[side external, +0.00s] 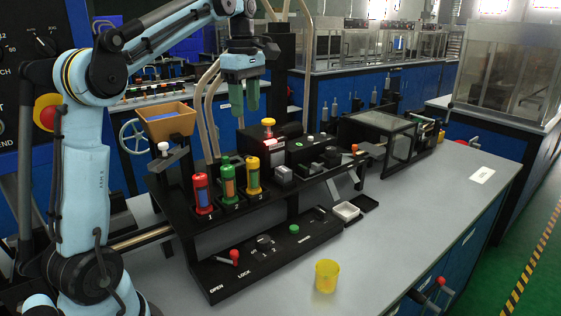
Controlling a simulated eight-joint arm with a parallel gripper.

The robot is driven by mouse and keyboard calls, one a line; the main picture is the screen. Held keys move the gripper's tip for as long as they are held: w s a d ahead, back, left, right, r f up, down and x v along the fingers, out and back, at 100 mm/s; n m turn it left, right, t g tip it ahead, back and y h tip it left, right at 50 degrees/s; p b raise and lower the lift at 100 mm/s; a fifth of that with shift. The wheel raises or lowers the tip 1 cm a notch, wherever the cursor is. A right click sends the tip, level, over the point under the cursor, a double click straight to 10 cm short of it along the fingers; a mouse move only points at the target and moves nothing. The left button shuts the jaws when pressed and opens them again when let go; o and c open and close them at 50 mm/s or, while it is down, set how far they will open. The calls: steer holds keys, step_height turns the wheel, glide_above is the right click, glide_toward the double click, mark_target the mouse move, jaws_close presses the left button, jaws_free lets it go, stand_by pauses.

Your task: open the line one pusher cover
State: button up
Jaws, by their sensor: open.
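My gripper (244,98) points down at the upper middle of the side external view, its two green fingers parted and nothing between them. It hangs in the air above the black machine on the bench, touching nothing. On the machine stand a red cylinder (203,194), a green one (229,184) and a yellow one (253,175), with numbers below them. A dark-framed box with a clear panel (401,147) stands farther right and looks closed. I cannot tell for certain which part is the line one pusher cover.
A red-knobbed lever (234,257) sits on the front panel by OPEN and LOCK labels. A yellow cup (327,276) stands on the grey bench (420,215), whose right part is mostly clear. A tan hopper (167,121) is at the left; a white tray (346,211) is mid-bench.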

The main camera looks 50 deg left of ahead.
mark_target(248, 156)
step_height(248, 156, down, 12)
steer(key=m, duration=1.3)
jaws_close()
stand_by(0.4)
